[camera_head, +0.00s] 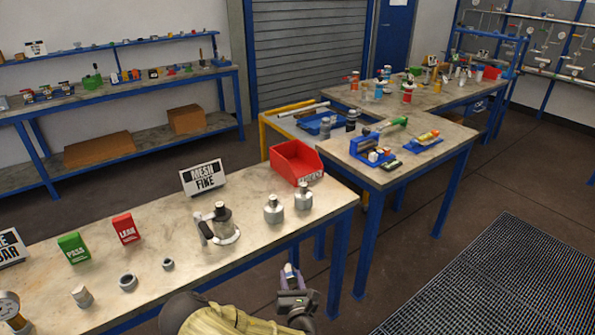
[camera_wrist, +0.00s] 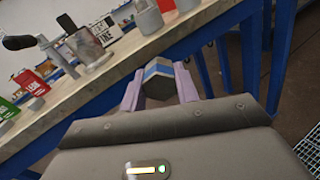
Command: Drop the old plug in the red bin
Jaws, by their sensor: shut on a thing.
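My gripper (camera_head: 290,277) is past the front edge of the near bench, in front of the metal vessels. In the wrist view, its pale purple fingers (camera_wrist: 158,92) are shut on the old plug (camera_wrist: 157,73), a grey faceted piece with a blue band. The plug (camera_head: 289,270) shows small between the fingertips in the head view. The red bin (camera_head: 284,172) stands at the back right corner of the bench, beyond the vessels and apart from my gripper.
Two metal vessels (camera_head: 274,209) (camera_head: 303,197) stand near the bench's right front edge. A vessel with a dark handle (camera_head: 222,222) is left of them. A "MESH FINE" sign (camera_head: 204,177) stands behind. Green (camera_head: 74,247) and red (camera_head: 126,229) blocks stand left.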

